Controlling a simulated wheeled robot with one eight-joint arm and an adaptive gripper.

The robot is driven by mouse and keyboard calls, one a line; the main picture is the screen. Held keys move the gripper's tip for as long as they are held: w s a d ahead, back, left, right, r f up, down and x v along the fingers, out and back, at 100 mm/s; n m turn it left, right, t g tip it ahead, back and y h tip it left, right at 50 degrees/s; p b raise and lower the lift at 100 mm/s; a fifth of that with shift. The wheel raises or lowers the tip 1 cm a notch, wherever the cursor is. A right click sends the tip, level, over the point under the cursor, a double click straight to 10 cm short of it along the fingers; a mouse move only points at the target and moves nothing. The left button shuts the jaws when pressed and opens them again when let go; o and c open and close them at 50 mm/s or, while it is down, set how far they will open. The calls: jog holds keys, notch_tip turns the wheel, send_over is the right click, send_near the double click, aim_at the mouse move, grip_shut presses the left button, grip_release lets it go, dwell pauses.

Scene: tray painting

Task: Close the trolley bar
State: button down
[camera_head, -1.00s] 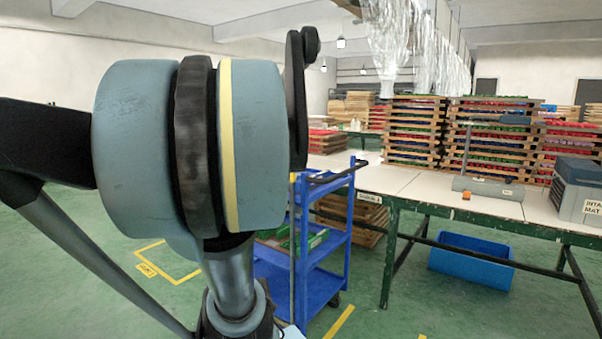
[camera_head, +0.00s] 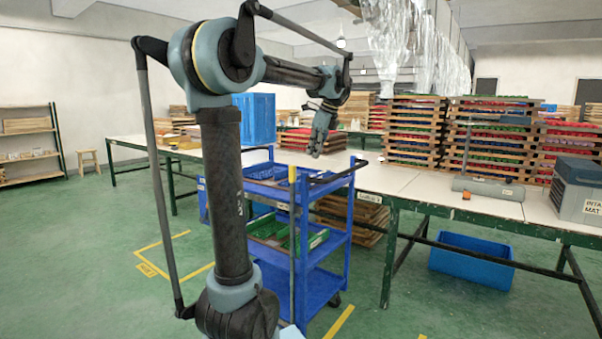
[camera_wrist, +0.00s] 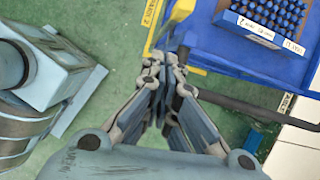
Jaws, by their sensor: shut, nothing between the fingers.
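The blue trolley (camera_head: 322,285) stands in front of the table in the head view, with shelves holding trays. An upright grey bar with a yellow top (camera_head: 292,215) stands at its near side. A dark handle (camera_head: 335,178) sticks out at the trolley's upper right; a dark rod by the trolley also shows in the wrist view (camera_wrist: 235,106). My gripper (camera_head: 315,150) is raised above the trolley, fingers pointing down. In the wrist view my gripper (camera_wrist: 170,68) is shut and empty, its tips near the trolley's blue edge. I cannot tell whether the tips touch anything.
A long table (camera_head: 410,182) runs behind and right of the trolley, with stacked wooden trays (camera_head: 415,135) on it. A blue crate (camera_head: 255,118) stands behind the trolley. A blue bin (camera_head: 470,262) is under the table. The green floor at left is open.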

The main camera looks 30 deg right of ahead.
jog(key=w+f+m, duration=0.1)
jog(key=w+f, duration=0.5)
jog(key=f, duration=0.2)
jog(key=shift+w+a+f, duration=0.3)
jog(key=shift+a+f, duration=0.1)
jog(key=shift+d, duration=0.1)
dwell(0.4)
